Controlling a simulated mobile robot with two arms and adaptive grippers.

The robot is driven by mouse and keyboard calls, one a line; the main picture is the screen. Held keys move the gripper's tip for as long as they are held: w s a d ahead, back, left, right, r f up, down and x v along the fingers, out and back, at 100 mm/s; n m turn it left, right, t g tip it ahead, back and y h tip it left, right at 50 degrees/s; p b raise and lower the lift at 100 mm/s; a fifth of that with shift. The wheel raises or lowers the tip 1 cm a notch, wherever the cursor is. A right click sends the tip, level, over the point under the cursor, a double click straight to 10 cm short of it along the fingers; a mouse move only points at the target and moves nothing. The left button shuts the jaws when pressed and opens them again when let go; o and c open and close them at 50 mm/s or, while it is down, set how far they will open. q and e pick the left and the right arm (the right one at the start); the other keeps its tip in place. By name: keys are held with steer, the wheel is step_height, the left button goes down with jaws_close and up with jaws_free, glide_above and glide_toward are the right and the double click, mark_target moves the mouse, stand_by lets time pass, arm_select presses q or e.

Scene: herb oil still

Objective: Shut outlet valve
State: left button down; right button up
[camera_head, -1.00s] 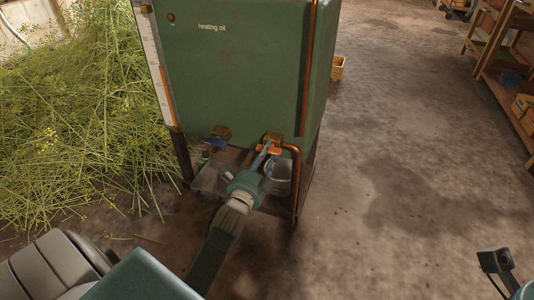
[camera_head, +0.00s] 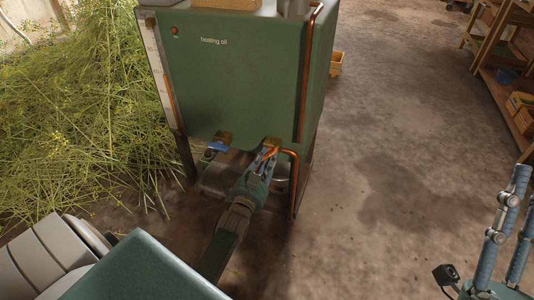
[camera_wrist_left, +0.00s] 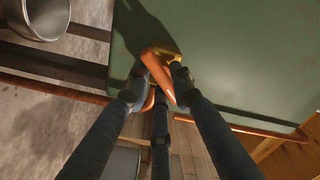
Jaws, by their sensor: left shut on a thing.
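The green tank (camera_head: 240,85) marked "heating oil" has two brass valves low on its front. The right valve has an orange handle (camera_head: 269,153) beside a bent copper pipe (camera_head: 293,180). My left gripper (camera_head: 271,154) is shut on this handle. In the left wrist view the orange handle (camera_wrist_left: 158,68) sits between the fingertips, close to the brass body (camera_wrist_left: 171,54). The left valve has a blue handle (camera_head: 217,147) and stands free of the gripper. My right gripper (camera_head: 515,205) is at the right edge, fingers raised and apart, empty, partly cut off.
A metal pot (camera_wrist_left: 39,15) shows at the upper left of the left wrist view. Cut herbs (camera_head: 80,120) are heaped left of the tank. Wooden shelves (camera_head: 500,80) stand at the far right. The floor between is clear.

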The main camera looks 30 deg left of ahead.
steer(key=w+f+g+h+p, duration=0.25)
steer(key=w+f+g, duration=0.4)
steer(key=f, duration=0.35)
arm_select(q)
steer(key=shift+d+f+n+p, duration=0.15)
steer(key=shift+n+p, duration=0.3)
steer(key=shift+n, duration=1.8)
steer(key=shift+d+n+p, duration=0.2)
steer(key=shift+n+p, duration=0.25)
steer(key=shift+n, duration=1.8)
arm_select(e)
step_height(320, 180, down, 14)
steer(key=d+g+h, duration=0.1)
steer(key=g+h, duration=0.1)
steer(key=g, duration=0.4)
steer(key=shift+w, duration=0.15)
steer(key=shift+d+g, duration=0.1)
steer(key=shift+g, duration=0.15)
arm_select(q)
steer(key=c, duration=1.8)
jaws_free()
steer(key=shift+o, duration=0.9)
steer(key=shift+a+r, duration=0.1)
steer(key=shift+r, duration=0.1)
